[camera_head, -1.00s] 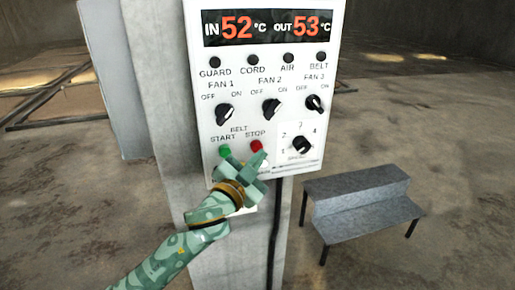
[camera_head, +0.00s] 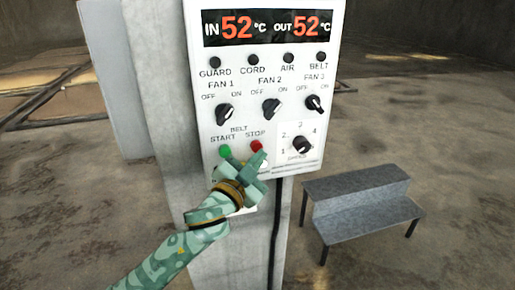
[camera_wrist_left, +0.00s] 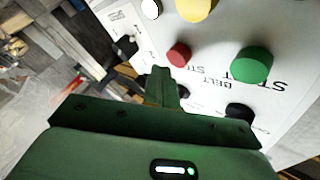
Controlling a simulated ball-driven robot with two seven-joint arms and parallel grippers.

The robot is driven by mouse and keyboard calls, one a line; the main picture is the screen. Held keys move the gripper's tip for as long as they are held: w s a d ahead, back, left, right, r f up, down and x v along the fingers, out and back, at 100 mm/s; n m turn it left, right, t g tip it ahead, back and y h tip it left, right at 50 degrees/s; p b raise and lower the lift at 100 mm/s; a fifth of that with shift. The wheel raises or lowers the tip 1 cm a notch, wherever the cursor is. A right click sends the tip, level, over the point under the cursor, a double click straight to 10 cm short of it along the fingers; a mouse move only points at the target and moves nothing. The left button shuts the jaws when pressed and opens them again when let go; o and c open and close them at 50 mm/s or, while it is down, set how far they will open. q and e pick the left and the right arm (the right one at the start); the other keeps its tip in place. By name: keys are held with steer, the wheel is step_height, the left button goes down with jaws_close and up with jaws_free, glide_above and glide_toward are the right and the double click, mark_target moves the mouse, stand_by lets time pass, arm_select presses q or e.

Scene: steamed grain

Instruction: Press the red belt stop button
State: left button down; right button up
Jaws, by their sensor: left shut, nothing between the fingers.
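The red belt stop button (camera_head: 257,146) is on the lower part of the white control panel (camera_head: 262,62), under the word STOP. The green start button (camera_head: 225,151) is to its left. My left gripper (camera_head: 263,158) is shut and empty, its fingertips just below the red button in the head view. The left wrist view shows the shut fingers (camera_wrist_left: 161,82) close to the red button (camera_wrist_left: 179,54), with the green button (camera_wrist_left: 252,64) to the right. I cannot tell whether the fingers touch the panel. My right gripper is not in view.
The panel also carries fan knobs (camera_head: 272,109) and a speed knob (camera_head: 302,145). A yellow button (camera_wrist_left: 195,8) and a white one (camera_wrist_left: 150,8) show in the wrist view. A grey step stool (camera_head: 362,198) stands on the floor to the right of the concrete pillar (camera_head: 165,110).

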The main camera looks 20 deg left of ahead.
arm_select(q)
steer(key=shift+w+a, duration=0.25)
steer(key=shift+w, duration=0.1)
steer(key=shift+w+a, duration=0.3)
steer(key=shift+w, duration=0.1)
stand_by(0.9)
steer(key=shift+p, duration=0.3)
steer(key=shift+s+d+p, duration=0.3)
steer(key=shift+s+d, duration=0.25)
steer(key=shift+s, duration=0.25)
steer(key=s+d, duration=0.1)
steer(key=s, duration=0.1)
steer(key=s+d+p, duration=0.1)
steer(key=s, duration=0.1)
steer(key=shift+d, duration=0.4)
